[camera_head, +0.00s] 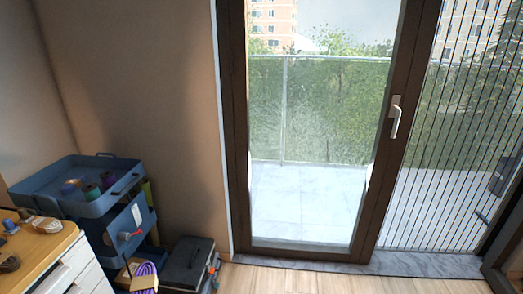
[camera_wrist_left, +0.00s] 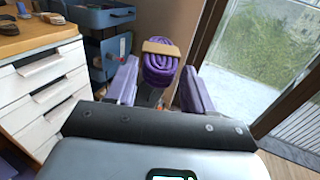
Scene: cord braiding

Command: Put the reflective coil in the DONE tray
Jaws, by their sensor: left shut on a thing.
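In the left wrist view a purple coil of cord (camera_wrist_left: 160,68) with a tan band (camera_wrist_left: 160,48) sits between the fingers of my left gripper (camera_wrist_left: 160,82). The gripper is shut on it; the exact finger contact is hard to see. Purple loops (camera_head: 145,268) with tan pieces around them also show at the bottom of the head view, beside the trolley; I cannot tell whether they are the same coil. No reflective sheen is clear on the purple cord. No tray with a readable DONE label is in view. My right gripper is not in view.
A blue trolley (camera_head: 121,204) with spools in its top tray stands by the wall. A black case (camera_head: 188,262) is on the floor beside it. A wooden-topped white drawer cabinet (camera_head: 76,262) with coils on top stands at left. The floor before the glass door is clear.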

